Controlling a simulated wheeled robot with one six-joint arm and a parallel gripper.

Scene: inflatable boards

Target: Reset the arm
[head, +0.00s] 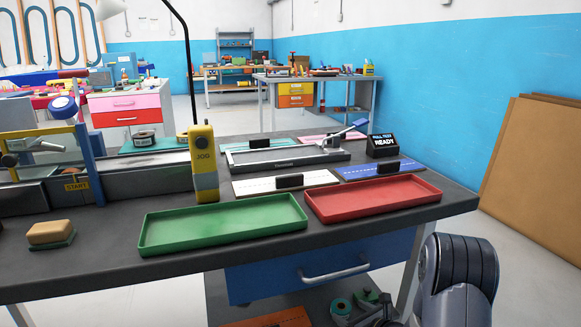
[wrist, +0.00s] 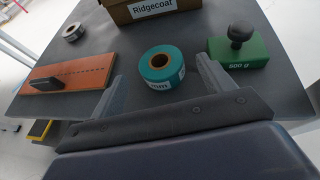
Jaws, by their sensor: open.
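My gripper (wrist: 160,67) is open in the wrist view, its two grey fingers spread wide with nothing held between them. A teal tape roll (wrist: 181,73) lies flat on a dark surface beyond and between the fingertips in the picture, apart from both. In the head view my arm (head: 457,270) is at the lower right, bent down in front of the bench. The gripper's fingers cannot be made out there.
The bench top holds a green tray (head: 225,243) and a red tray (head: 375,214). A blue drawer (head: 265,284) hangs below.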

